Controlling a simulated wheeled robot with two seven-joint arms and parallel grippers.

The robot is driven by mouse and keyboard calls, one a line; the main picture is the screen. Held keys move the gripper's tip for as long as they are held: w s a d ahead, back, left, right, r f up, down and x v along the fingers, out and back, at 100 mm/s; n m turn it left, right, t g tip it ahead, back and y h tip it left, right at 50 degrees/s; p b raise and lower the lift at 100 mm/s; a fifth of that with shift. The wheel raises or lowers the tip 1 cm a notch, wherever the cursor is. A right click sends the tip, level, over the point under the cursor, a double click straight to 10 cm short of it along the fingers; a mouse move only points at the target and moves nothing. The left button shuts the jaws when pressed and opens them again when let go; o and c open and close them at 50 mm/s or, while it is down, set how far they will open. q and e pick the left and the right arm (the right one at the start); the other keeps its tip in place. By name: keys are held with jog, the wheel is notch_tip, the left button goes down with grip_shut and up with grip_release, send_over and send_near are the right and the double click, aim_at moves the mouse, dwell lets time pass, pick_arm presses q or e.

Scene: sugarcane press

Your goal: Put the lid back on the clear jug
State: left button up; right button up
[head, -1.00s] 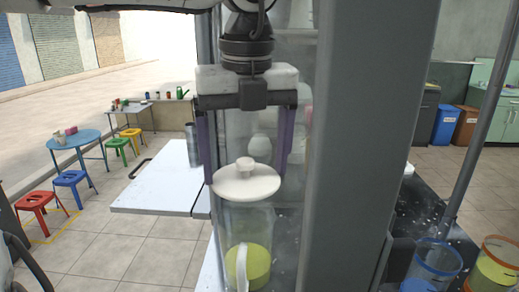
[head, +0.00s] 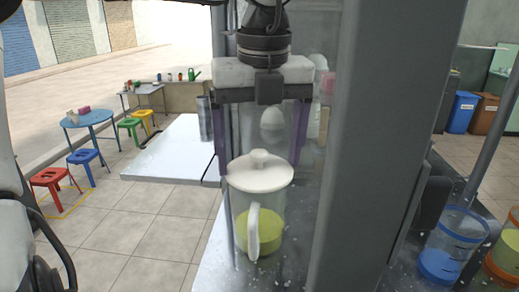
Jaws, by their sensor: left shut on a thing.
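The clear jug (head: 273,228) stands upright on a grey speckled worktop. It holds yellow-green juice, and its white handle faces me. The round white lid (head: 262,178) with a small knob lies level over the jug's mouth and hides its rim. The lid looks to be touching the jug, but I cannot tell whether it is fully seated. My left gripper (head: 260,166) points down from above, with one purple finger on each side of the lid, shut on it. My right gripper is not in view.
A thick grey post (head: 365,150) rises close to the right of the jug. A white table panel (head: 170,150) lies to the left. Blue-banded (head: 450,245) and orange-banded clear containers stand at lower right. Stools and a blue table (head: 88,119) are farther off left.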

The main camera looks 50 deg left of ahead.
pick_arm(q)
jog(key=shift+r, duration=0.1)
dwell(0.8)
dwell(0.8)
jog(key=shift+b, duration=0.5)
dwell(0.5)
dwell(0.4)
jog(key=o, duration=1)
